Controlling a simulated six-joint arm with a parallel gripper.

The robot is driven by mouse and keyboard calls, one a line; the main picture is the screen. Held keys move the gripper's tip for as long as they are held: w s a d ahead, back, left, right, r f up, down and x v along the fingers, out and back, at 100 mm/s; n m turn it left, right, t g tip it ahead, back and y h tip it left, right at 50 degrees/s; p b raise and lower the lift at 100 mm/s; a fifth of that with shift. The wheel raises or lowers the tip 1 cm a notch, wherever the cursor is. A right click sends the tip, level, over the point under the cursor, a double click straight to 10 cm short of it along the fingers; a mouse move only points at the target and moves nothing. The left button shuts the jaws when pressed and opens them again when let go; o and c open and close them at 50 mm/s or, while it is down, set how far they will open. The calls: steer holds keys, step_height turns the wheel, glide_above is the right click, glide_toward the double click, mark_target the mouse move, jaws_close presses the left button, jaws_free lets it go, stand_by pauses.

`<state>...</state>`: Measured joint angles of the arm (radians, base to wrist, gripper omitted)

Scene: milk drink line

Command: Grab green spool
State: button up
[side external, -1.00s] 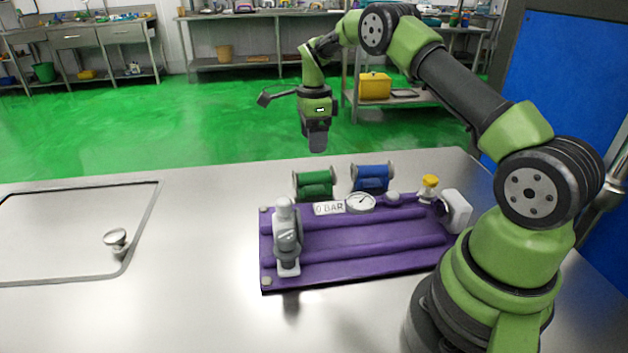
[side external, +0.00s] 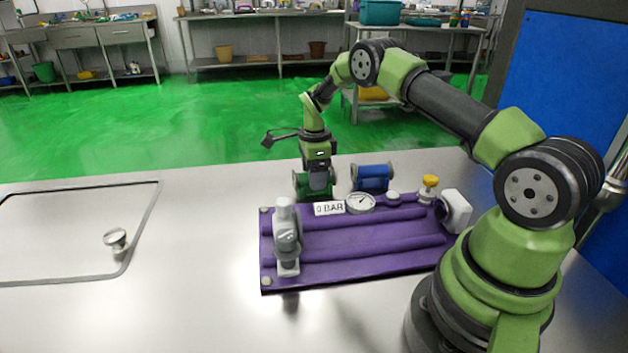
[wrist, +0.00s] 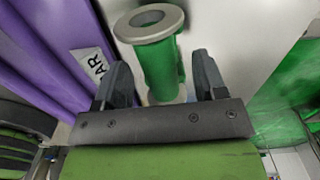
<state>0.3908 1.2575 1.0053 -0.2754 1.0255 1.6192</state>
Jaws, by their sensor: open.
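The green spool (side external: 303,188) lies on the steel table just behind the purple panel, left of the blue spool. My gripper (side external: 319,186) is down over it, pointing downward and covering part of it in the side view. In the wrist view the spool (wrist: 158,70), with its grey flanged end, shows between the two open fingers of my gripper (wrist: 160,64). There is a gap on both sides in that view. I cannot tell whether a finger touches it.
The purple panel (side external: 355,265) in front carries a gauge (side external: 360,203), a grey valve (side external: 287,240), a yellow-capped fitting (side external: 429,186) and a "0 BAR" label (side external: 329,208).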

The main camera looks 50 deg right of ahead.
steer(key=shift+f, duration=0.25)
stand_by(0.3)
steer(key=shift+c, duration=0.5)
jaws_close()
steer(key=shift+r, duration=0.1)
